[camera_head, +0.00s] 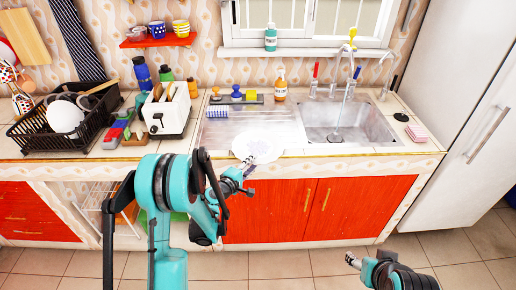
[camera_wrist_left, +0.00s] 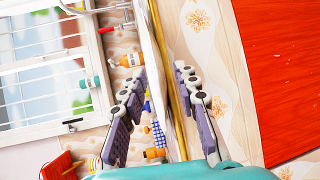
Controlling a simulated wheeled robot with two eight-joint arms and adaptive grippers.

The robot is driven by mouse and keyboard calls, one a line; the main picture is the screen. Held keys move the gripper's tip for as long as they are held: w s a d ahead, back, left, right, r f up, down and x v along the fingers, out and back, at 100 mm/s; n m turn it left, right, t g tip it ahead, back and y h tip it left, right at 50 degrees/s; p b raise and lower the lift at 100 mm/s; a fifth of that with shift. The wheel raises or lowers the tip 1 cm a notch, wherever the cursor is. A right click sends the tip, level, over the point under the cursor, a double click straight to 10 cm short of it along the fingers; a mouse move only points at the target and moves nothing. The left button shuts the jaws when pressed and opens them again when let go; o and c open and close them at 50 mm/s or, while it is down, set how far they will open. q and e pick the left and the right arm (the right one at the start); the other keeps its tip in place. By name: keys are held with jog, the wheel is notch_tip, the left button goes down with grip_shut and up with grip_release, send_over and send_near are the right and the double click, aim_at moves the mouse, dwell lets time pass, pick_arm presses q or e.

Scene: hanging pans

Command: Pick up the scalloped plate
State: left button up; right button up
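The scalloped plate (camera_head: 258,147) is white with a faint pattern. In the head view it lies at the front of the metal drainboard, its near rim at the counter's front edge. My left gripper (camera_head: 246,166) is just in front of this near rim. In the left wrist view my left gripper (camera_wrist_left: 160,72) has its two fingers apart, with a pale strip between them that is the plate or counter seen edge-on; I cannot tell which. Contact with the plate is not clear. My right gripper (camera_head: 352,260) is low at the right, away from the counter; its fingers are too small to read.
A metal sink (camera_head: 347,122) with a faucet is right of the plate. A white toaster (camera_head: 167,112) and a black dish rack (camera_head: 70,122) stand to the left. A soap bottle (camera_head: 281,85) and sponges are behind. Red cabinets (camera_head: 320,207) are below the counter.

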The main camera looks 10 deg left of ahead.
aim_at(257, 160)
pick_arm(q)
jog(key=b+x, duration=0.1)
jog(key=x, duration=0.3)
jog(key=shift+f, duration=0.1)
jog(key=shift+s, duration=0.1)
grip_shut()
